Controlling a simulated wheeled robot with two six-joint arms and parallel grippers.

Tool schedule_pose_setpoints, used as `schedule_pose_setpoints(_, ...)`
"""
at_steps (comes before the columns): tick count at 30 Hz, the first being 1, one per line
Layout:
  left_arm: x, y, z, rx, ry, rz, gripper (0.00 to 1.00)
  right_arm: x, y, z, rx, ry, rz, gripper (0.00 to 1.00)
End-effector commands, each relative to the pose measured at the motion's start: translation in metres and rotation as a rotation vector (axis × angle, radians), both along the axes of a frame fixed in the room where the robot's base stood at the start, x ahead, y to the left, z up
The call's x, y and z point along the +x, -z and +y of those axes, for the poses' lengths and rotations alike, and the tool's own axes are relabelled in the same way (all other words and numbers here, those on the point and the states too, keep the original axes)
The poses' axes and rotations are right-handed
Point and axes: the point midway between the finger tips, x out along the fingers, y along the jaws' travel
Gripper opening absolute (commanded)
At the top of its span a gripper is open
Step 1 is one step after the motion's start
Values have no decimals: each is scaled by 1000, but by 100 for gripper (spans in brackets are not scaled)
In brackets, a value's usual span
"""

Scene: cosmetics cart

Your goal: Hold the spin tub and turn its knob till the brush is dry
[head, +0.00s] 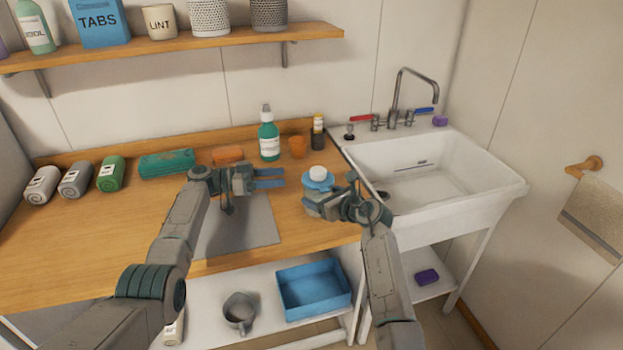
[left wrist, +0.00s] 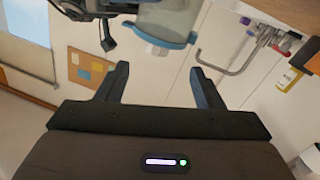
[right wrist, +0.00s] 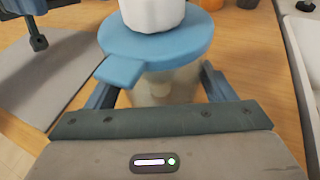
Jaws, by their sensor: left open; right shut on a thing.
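The spin tub has a blue lid (head: 318,181) with a round white knob (head: 318,172) on top and a clear body (right wrist: 180,84). It is upright near the counter's right end. My right gripper (head: 322,203) is shut on its body, one finger on each side, below the lid. In the right wrist view a tab of the lid (right wrist: 120,70) points toward my gripper. My left gripper (head: 271,179) is open and empty, just left of the tub and apart from it. The tub also shows at the top of the left wrist view (left wrist: 168,28). I cannot make out the brush.
A grey mat (head: 250,222) lies under my left arm. Behind stand a teal pump bottle (head: 268,140), an orange cup (head: 298,147) and a small dark bottle (head: 318,138). The white sink (head: 480,180) is to the right. Rolled towels (head: 76,178) lie at left.

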Motion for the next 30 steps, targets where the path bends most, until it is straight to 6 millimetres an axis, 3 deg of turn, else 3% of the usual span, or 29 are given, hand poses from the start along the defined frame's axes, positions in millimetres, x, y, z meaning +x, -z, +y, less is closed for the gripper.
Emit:
schedule_pose_setpoints(14, -7, 10, -3, -126, -125, 800, 61, 0, 1, 0, 0, -1, 2, 45)
schedule_pose_setpoints(30, -22, 8, -5, -420, -224, 1685, 61, 0, 1, 0, 0, -1, 2, 45)
